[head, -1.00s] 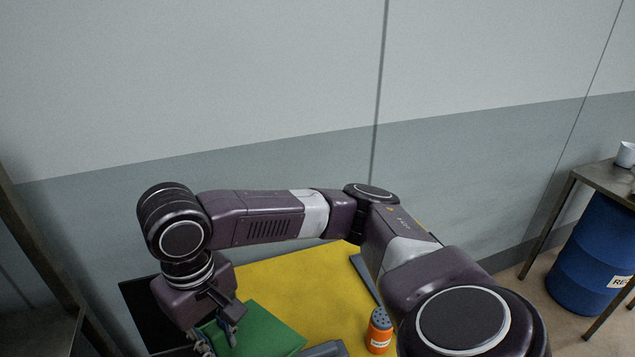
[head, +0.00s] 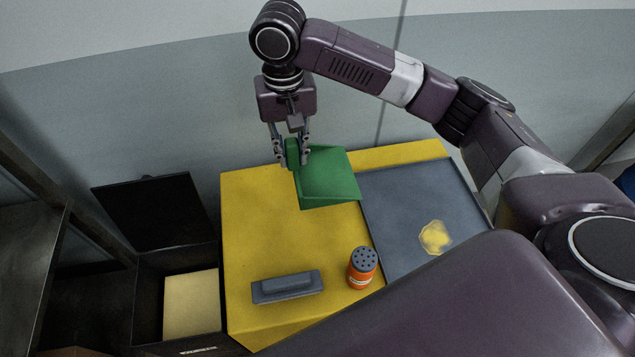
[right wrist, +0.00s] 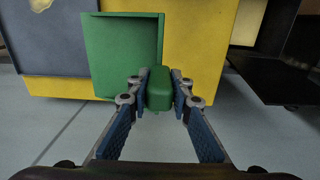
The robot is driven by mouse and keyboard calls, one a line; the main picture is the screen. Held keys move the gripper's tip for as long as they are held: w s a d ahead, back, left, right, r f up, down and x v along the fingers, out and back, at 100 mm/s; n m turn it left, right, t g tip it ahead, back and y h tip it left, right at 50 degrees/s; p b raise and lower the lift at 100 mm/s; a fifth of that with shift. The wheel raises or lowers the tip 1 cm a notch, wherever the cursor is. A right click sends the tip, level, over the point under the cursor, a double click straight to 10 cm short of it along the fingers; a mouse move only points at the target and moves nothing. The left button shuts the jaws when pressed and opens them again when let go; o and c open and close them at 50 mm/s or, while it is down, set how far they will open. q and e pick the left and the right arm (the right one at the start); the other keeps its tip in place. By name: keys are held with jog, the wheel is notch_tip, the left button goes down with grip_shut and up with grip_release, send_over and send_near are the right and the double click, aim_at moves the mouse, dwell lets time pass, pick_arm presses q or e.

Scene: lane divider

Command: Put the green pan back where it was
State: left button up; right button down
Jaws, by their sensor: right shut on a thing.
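The green pan (head: 328,178) is a flat dustpan-like tray with a short thick handle, near the back edge of the yellow table top (head: 250,225). My right gripper (head: 293,158) is shut on the pan's handle and points down. In the right wrist view the handle (right wrist: 159,90) sits between the two fingers, and the pan's tray (right wrist: 122,50) extends beyond it over the yellow table's edge. I cannot tell whether the pan touches the table top. My left gripper is not in view.
A grey mat (head: 400,215) with a yellowish spill (head: 435,238) lies right of the pan. An orange shaker (head: 362,268) and a grey block (head: 287,286) stand at the front. A black open-lidded bin (head: 150,290) stands left. The table's left middle is clear.

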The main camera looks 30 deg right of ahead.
aim_at(293, 169)
notch_tip(293, 169, down, 17)
jog(key=shift+p, duration=0.85)
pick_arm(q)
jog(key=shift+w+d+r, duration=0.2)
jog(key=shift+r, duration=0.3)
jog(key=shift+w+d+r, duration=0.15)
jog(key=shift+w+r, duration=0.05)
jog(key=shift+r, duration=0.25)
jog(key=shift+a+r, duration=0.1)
pick_arm(e)
jog(key=shift+s+f, duration=0.1)
jog(key=shift+f, duration=0.05)
jog(key=c, duration=1.7)
grip_release()
jog(key=shift+c, duration=0.2)
pick_arm(q)
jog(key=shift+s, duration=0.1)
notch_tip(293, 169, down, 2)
jog(key=shift+b, duration=0.95)
pick_arm(e)
notch_tip(293, 169, up, 12)
jog(key=shift+a+r, duration=0.15)
jog(key=shift+r, duration=0.05)
